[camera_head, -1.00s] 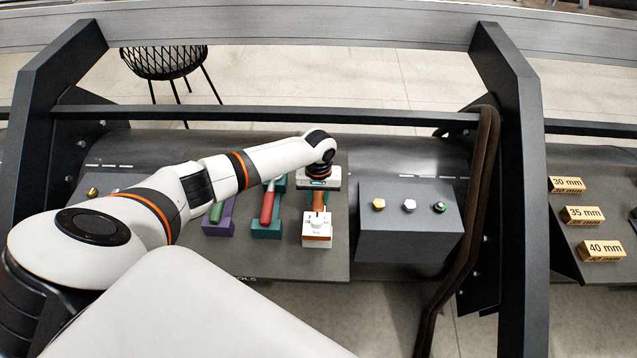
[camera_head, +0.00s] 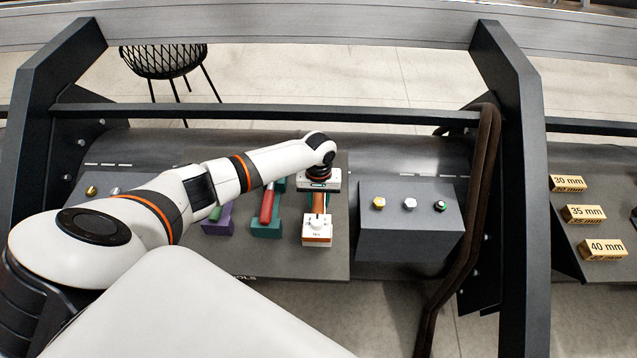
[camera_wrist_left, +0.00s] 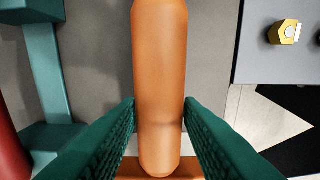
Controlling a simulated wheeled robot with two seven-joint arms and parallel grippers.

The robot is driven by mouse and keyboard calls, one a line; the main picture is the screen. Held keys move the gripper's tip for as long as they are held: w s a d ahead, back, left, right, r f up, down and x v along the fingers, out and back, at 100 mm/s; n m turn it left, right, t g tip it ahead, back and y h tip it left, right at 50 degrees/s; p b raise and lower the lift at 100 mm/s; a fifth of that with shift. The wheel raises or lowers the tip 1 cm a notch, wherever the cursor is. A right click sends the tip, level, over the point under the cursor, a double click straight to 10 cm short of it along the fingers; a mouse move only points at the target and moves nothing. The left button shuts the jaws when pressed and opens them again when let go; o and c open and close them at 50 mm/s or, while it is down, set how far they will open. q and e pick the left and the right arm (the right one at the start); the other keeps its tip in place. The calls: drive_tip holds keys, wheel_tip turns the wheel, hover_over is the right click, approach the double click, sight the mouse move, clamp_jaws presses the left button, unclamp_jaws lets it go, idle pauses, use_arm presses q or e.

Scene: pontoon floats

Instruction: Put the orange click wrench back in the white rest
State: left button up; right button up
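The orange click wrench (camera_head: 319,201) shows in the head view as a short orange stretch. In the left wrist view its rounded orange handle (camera_wrist_left: 160,70) runs up the middle. My left gripper (camera_head: 319,190) is over it, and its green fingers (camera_wrist_left: 160,112) press close on both sides of the handle, shut on it. The white rest (camera_head: 317,229), with an orange strip on its front, is directly below the handle's near end. The gripper body hides the far part of wrench and rest. I cannot tell whether the handle touches the rest. My right gripper is not in view.
Left of the wrench, a red-handled tool (camera_head: 267,206) lies in a teal rest (camera_head: 266,229), and a purple rest (camera_head: 218,226) stands further left. A grey panel with several nuts (camera_head: 410,222) is close on the right. A dark frame post (camera_head: 515,190) stands beyond it.

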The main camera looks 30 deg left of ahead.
use_arm(q)
drive_tip(key=o, duration=0.3)
drive_tip(key=shift+o, duration=0.2)
